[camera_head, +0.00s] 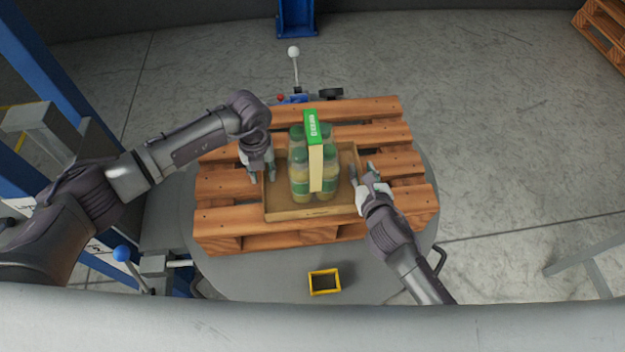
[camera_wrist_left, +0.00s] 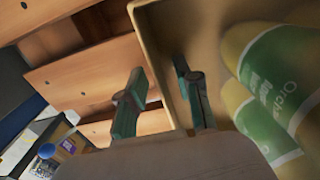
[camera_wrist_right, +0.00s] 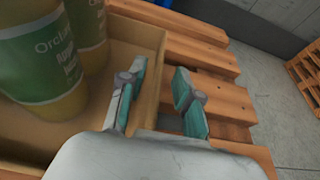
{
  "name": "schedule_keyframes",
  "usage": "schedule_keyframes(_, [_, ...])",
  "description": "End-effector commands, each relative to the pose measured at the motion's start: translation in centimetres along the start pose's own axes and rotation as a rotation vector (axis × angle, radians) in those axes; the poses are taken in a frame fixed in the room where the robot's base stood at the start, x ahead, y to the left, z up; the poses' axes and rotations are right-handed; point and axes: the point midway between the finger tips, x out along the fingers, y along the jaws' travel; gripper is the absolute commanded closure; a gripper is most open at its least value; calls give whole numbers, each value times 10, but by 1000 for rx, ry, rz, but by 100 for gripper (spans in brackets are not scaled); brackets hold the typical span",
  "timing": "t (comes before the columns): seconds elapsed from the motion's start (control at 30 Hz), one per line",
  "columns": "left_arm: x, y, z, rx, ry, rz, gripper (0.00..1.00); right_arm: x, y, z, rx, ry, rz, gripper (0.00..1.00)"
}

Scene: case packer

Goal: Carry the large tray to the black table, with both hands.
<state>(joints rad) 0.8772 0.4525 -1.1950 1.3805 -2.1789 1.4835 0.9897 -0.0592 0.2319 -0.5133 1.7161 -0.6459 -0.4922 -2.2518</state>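The large tray (camera_head: 310,212) is a shallow brown tray lying on a wooden pallet. It holds several green-labelled juice bottles (camera_head: 300,178) and an upright green and cream carton (camera_head: 315,150). My left gripper (camera_head: 262,172) is at the tray's left wall; in the left wrist view its open fingers (camera_wrist_left: 160,95) straddle that wall (camera_wrist_left: 160,50), one inside and one outside. My right gripper (camera_head: 371,172) is open at the right wall; in the right wrist view its fingers (camera_wrist_right: 158,92) lie on either side of that wall (camera_wrist_right: 150,35). I cannot make out a black table.
The pallet (camera_head: 225,215) rests on a round grey platform (camera_head: 270,270). A small yellow-rimmed box (camera_head: 324,282) sits at its front. A lever with a white knob (camera_head: 294,52) stands behind, and blue posts (camera_head: 60,90) are at left. Floor at right is mostly clear.

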Motion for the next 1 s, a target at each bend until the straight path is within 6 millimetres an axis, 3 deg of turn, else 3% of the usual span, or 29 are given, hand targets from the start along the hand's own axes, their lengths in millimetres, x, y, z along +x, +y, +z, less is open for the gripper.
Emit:
schedule_keyframes(0.17, [0,0,0,0,0,0,67,0,0,0,0,0,0,67])
schedule_keyframes(0.37, [0,0,0,0,0,0,100,0,0,0,-1,1,0,100])
schedule_keyframes(1.0, [-10,0,1,0,-3,-1,100,-3,0,10,-1,-4,0,100])
